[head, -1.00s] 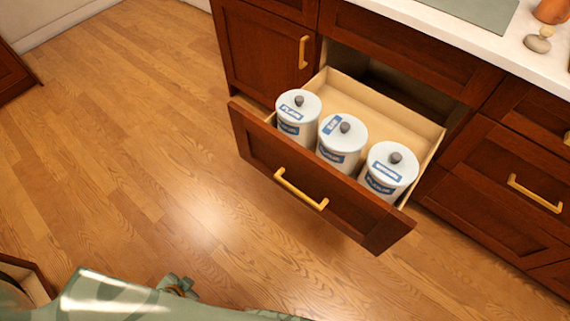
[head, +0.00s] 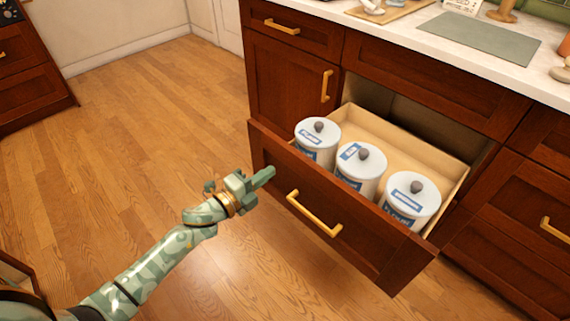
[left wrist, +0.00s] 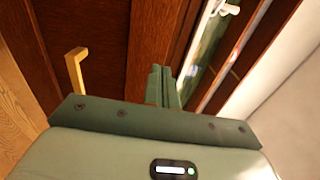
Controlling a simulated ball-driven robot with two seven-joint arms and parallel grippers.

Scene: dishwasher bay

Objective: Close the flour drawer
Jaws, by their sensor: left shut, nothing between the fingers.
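The flour drawer (head: 345,225) is pulled out from the dark wood cabinet, with a gold bar handle (head: 313,213) on its front. Three white lidded canisters with blue labels stand in a row just behind the front: left (head: 317,135), middle (head: 360,165) and right (head: 411,195). My left gripper (head: 268,175) is shut and empty. Its fingertips overlap the left end of the drawer front in the head view; I cannot tell whether they touch it. In the left wrist view the closed fingers (left wrist: 160,85) point at dark wood, with a gold handle (left wrist: 76,70) to their left. My right gripper is not in view.
The white counter (head: 415,35) above holds a grey-green mat (head: 480,37) and small items. A closed cupboard door (head: 285,80) is left of the open drawer. Closed drawers (head: 535,215) stand at right. The wood floor (head: 120,160) at left is clear.

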